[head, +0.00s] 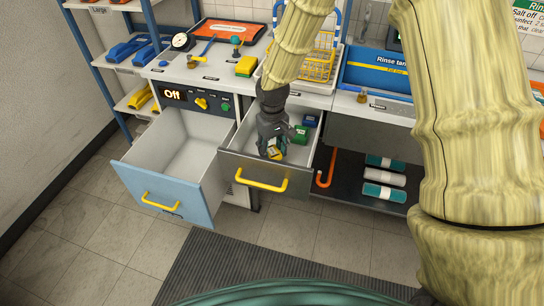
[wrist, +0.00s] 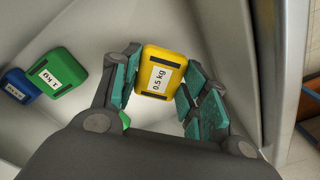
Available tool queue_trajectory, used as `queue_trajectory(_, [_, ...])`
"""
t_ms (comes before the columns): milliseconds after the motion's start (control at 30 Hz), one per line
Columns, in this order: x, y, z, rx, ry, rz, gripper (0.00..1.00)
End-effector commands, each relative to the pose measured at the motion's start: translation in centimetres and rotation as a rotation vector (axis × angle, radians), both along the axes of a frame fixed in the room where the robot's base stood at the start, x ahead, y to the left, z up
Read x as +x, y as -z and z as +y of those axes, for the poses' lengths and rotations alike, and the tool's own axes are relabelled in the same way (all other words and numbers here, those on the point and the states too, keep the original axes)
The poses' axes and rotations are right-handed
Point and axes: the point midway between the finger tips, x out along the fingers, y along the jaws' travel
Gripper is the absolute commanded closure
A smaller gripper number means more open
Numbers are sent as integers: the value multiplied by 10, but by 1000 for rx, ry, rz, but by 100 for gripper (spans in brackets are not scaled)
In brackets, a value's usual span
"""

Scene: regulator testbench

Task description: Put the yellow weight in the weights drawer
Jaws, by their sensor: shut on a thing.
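The yellow weight (wrist: 160,72), labelled 0.5 kg, is between the fingers of my gripper (wrist: 158,90) in the wrist view. My gripper (head: 272,150) is shut on it and reaches down into the open grey-fronted drawer (head: 283,187); the yellow weight (head: 276,153) shows small below the fingers in the head view. This drawer also holds a green 1 kg weight (wrist: 57,72) and a blue weight (wrist: 20,86). I cannot tell whether the yellow weight touches the drawer floor.
An open, empty drawer with a blue front (head: 165,195) stands to the left. The counter above bears a yellow-and-green block (head: 246,67), a gauge (head: 181,41) and a yellow rack (head: 316,66).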

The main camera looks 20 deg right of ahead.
Motion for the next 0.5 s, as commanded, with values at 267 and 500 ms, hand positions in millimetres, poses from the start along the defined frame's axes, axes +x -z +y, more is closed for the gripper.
queue_trajectory(267, [0, 31, 1, 0, -2, 2, 97])
queue_trajectory(500, [1, 38, 2, 0, -3, 0, 97])
